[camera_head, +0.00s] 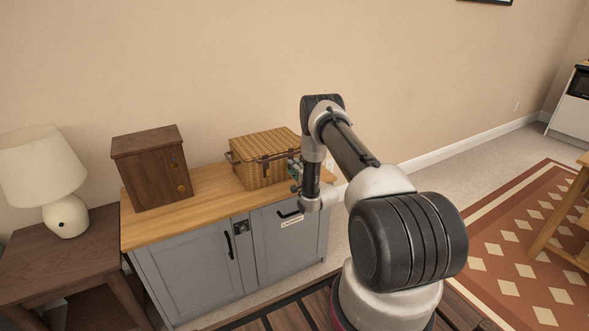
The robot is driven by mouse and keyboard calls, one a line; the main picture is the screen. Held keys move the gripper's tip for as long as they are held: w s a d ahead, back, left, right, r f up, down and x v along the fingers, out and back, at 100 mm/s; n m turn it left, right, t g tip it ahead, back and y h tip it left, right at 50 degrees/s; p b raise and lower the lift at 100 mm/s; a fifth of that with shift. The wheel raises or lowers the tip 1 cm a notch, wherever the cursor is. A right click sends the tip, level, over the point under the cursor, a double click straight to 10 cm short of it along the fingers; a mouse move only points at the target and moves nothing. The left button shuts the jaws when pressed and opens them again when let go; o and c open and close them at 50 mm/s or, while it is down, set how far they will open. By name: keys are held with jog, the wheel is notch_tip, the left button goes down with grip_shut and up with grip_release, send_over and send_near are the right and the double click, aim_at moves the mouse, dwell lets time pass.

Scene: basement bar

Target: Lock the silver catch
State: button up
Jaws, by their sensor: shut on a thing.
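A wicker basket (258,171) with a closed lid and dark straps stands on the right part of the wooden cabinet top. My gripper (294,171) is at the basket's front right corner, small in the view and partly hidden by my own wrist. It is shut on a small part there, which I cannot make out. I cannot pick out a silver catch for sure; the basket's right front is largely covered by my gripper and arm.
A brown wooden box (152,172) stands left of the basket. A white lamp (64,212) stands on a side table (35,260).

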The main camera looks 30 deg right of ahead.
jog(key=o, duration=1.1)
jog(key=shift+c, duration=0.2)
jog(key=s, duration=1.2)
jog(key=shift+d, duration=0.25)
